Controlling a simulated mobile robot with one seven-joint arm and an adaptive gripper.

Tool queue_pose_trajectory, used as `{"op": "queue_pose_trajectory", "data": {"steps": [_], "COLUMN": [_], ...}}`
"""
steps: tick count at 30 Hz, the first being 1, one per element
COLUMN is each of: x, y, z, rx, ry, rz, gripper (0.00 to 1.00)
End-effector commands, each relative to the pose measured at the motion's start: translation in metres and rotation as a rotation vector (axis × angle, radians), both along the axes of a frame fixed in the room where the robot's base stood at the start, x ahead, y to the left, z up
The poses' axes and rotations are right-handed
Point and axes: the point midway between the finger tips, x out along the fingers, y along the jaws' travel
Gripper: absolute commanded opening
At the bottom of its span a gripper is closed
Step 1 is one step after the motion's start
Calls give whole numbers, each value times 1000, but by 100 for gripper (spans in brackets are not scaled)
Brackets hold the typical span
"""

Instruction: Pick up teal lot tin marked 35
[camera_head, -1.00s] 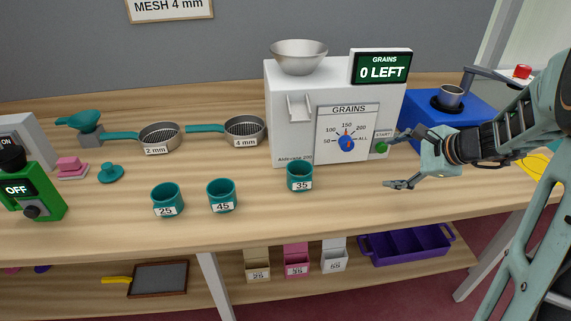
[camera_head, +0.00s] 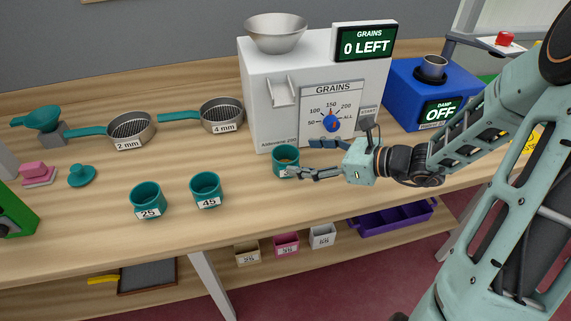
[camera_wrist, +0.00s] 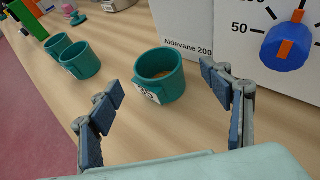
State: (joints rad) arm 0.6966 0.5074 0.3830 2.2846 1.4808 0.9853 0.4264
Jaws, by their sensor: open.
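The teal lot tin marked 35 (camera_head: 285,158) stands upright on the bench, in front of the white grain counter. In the head view my gripper partly covers it and its label. In the wrist view the same tin (camera_wrist: 162,72) is ahead of and between my fingertips, its label partly seen, with something tan inside. My gripper (camera_head: 305,158) is just right of the tin, fingers open; the wrist view also shows my open gripper (camera_wrist: 160,85) with nothing held. I cannot tell whether a finger touches the tin.
Teal tins marked 45 (camera_head: 206,188) and 25 (camera_head: 148,200) stand to the left. The white grain counter (camera_head: 265,110), reading 0 LEFT, is close behind the tin. A blue DAMP machine (camera_head: 408,95) is at right. The bench front is clear.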

Motion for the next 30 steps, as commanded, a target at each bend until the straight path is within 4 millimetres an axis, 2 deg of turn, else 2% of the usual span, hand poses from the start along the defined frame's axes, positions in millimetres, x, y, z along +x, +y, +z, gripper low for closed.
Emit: {"op": "queue_pose_trajectory", "data": {"steps": [4,13,22,30], "x": [4,22,24,24], "y": [9,45,49,49], "z": [-3,-15,-17,-17], "rx": [-1,-2,-3,-3], "ry": [0,-1,-1,-1], "rz": [1,2,0,-1], "gripper": [72,72,72,43]}}
